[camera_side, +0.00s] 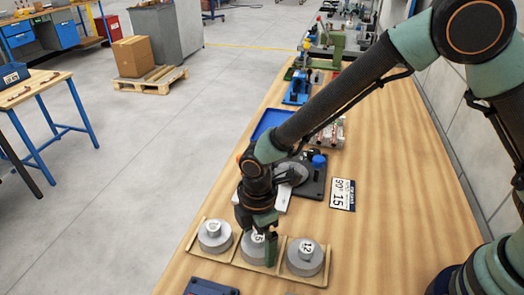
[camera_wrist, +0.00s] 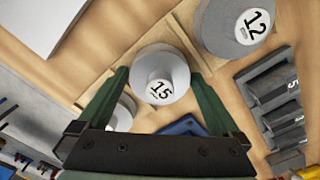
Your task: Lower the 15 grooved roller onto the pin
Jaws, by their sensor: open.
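The 15 grooved roller (camera_side: 252,247) sits in the middle compartment of a light wooden tray (camera_side: 233,262), partly hidden by my gripper (camera_side: 262,238). In the wrist view the roller (camera_wrist: 160,72) is a pale grey disc with a raised hub labelled 15. My gripper (camera_wrist: 162,85) is open, with one green finger on each side of the roller; I cannot tell whether they touch it. A dark bending fixture (camera_side: 316,186) with a grey disc and a blue knob lies beyond the tray, partly behind my arm. I cannot make out the pin.
The 12 roller (camera_side: 305,256) stands in the right compartment and another roller (camera_side: 214,236) in the left one. A card reading 90° 15 (camera_side: 342,195) lies right of the fixture. Grey stepped blocks (camera_wrist: 277,105) show in the wrist view. The bench right of the card is clear.

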